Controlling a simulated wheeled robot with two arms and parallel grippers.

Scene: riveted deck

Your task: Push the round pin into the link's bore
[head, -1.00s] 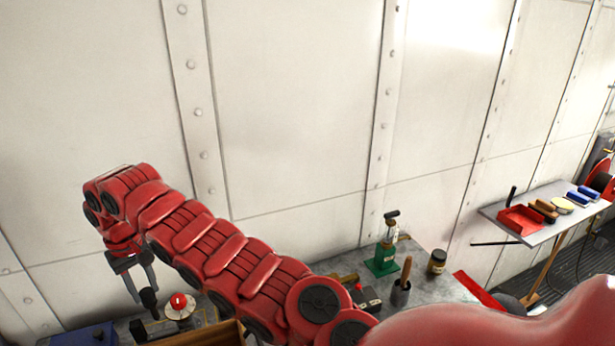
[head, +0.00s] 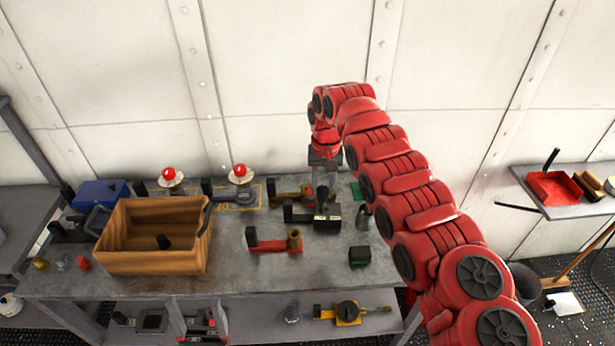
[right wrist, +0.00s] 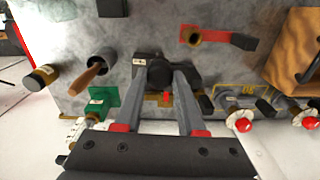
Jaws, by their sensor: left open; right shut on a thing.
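My right gripper (head: 322,190) points down over the dark block with a white label (head: 328,222) on the bench. In the right wrist view its two fingers (right wrist: 160,78) are shut on a black round piece, which looks like the round pin (right wrist: 159,72). The pin is at or just over the labelled block (right wrist: 145,58); whether it touches or has entered a bore I cannot tell. A red link-like bar with a brass ring (head: 294,238) lies nearer the front; its open ring shows in the right wrist view (right wrist: 190,35). My left gripper is not in view.
A wooden box (head: 150,262) with a black piece inside stands on the left of the bench. Two red-topped holders (head: 170,177) and a blue bin (head: 98,192) are at the back. Bare bench (head: 225,255) lies between box and red bar.

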